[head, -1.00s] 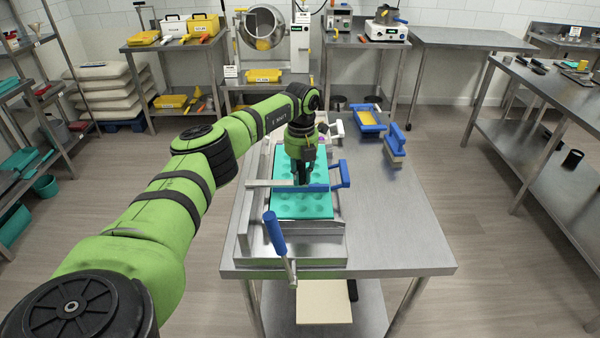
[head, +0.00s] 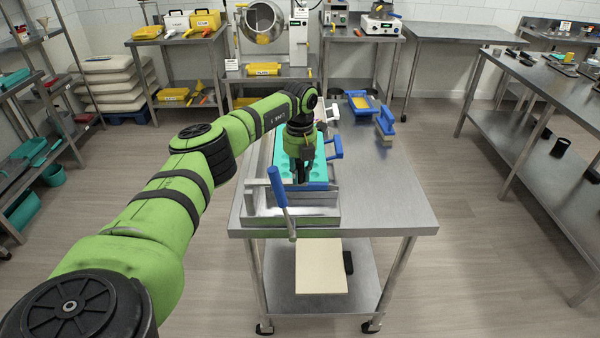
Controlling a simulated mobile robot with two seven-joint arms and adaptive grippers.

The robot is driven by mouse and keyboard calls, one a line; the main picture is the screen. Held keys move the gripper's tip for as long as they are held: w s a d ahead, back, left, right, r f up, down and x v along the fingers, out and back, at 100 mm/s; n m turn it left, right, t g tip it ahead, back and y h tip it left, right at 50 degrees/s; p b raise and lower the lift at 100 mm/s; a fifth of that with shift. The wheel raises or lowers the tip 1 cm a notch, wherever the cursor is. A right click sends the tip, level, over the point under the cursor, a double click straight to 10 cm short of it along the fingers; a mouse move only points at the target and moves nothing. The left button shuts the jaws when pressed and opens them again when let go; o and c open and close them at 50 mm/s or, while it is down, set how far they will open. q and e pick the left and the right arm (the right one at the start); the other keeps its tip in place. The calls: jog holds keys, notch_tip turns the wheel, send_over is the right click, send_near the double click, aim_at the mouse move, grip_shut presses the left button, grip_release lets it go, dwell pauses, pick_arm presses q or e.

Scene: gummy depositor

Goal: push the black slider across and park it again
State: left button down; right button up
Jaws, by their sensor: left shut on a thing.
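My left gripper (head: 302,172) points down over the near end of the teal mould (head: 318,166), which lies in a metal frame (head: 290,212) on the steel table. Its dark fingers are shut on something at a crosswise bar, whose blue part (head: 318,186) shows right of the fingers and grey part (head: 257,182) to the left. The black slider's own body is hard to tell from the dark fingers. A lever with a blue handle (head: 277,186) stands tilted at the frame's near side. My right gripper is out of view.
A blue handle (head: 334,147) sits at the frame's right side. A blue-and-yellow tray (head: 359,102) and a blue-handled tool (head: 385,123) lie farther back. The table's right half (head: 390,190) is clear. A pale board (head: 320,265) lies on the lower shelf.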

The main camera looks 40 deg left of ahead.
pick_arm(q)
jog(key=shift+s+d+f, duration=0.1)
jog(key=shift+s, duration=0.05)
jog(key=c, duration=1.1)
grip_release()
jog(key=shift+o, duration=0.2)
jog(key=shift+s, duration=0.1)
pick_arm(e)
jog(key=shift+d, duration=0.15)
pick_arm(q)
jog(key=shift+r, duration=0.2)
notch_tip(320, 180, up, 12)
jog(key=shift+d+f, duration=0.1)
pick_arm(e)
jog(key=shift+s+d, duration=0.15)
